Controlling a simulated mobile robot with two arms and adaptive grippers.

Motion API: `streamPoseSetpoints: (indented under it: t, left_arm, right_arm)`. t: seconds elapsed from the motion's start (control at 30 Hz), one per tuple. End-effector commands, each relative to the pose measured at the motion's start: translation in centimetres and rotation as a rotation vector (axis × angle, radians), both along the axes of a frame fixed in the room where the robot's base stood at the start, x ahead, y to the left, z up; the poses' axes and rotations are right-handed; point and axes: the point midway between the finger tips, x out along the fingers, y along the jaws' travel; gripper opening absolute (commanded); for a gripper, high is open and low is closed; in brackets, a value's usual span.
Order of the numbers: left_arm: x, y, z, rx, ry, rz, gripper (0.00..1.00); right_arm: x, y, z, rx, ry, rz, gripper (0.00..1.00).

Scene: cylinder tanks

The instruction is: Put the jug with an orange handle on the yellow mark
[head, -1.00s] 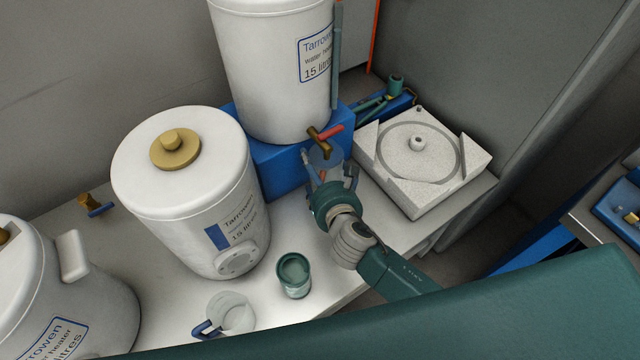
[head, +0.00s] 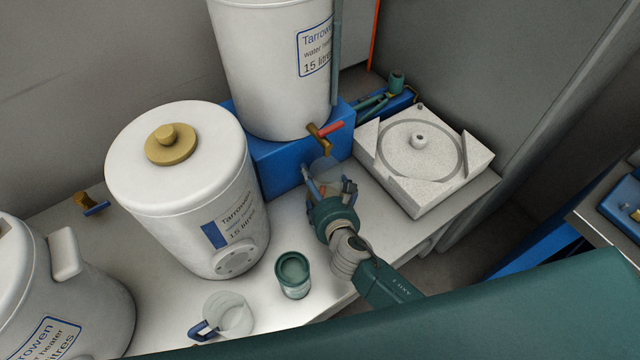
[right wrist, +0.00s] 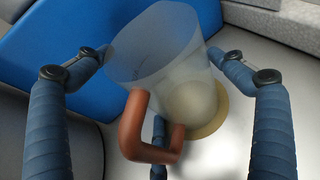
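The jug with an orange handle (right wrist: 160,60) is clear and fills the middle of the right wrist view, its handle (right wrist: 140,130) toward the camera. In the head view the jug (head: 323,168) is partly hidden by my right gripper (head: 328,182), in front of the blue block. In the wrist view, the blue-grey fingers of my right gripper (right wrist: 158,58) bend in against both sides of the jug. The yellow mark (right wrist: 212,118) shows as a tan disc beneath and around the jug's base; I cannot tell whether the base touches it. My left gripper is out of view.
A white tank (head: 270,70) with a red-handled tap (head: 325,133) stands on the blue block (head: 285,165). Another tank (head: 180,190), a green cup (head: 293,275) and a blue-handled jug (head: 228,315) are to the left. A pale stone-like block (head: 420,165) is to the right.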

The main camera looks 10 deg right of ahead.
Motion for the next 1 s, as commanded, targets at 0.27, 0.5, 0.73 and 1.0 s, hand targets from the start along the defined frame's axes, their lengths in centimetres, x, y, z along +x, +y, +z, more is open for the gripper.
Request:
streamPoseSetpoints:
  t: [0.27,0.5,0.73,1.0]
  left_arm:
    - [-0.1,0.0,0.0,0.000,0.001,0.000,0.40]
    - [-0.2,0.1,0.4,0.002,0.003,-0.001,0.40]
    - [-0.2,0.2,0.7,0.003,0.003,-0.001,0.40]
    - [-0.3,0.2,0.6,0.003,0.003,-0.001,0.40]
  right_arm:
    - [0.0,0.0,0.0,0.000,0.000,0.000,1.00]
    - [-1.8,-0.1,1.0,0.000,0.001,0.001,1.00]
    - [-6.5,-0.3,2.9,0.001,0.002,0.002,1.00]
    - [-10.3,-0.5,4.5,0.001,0.000,0.000,1.00]
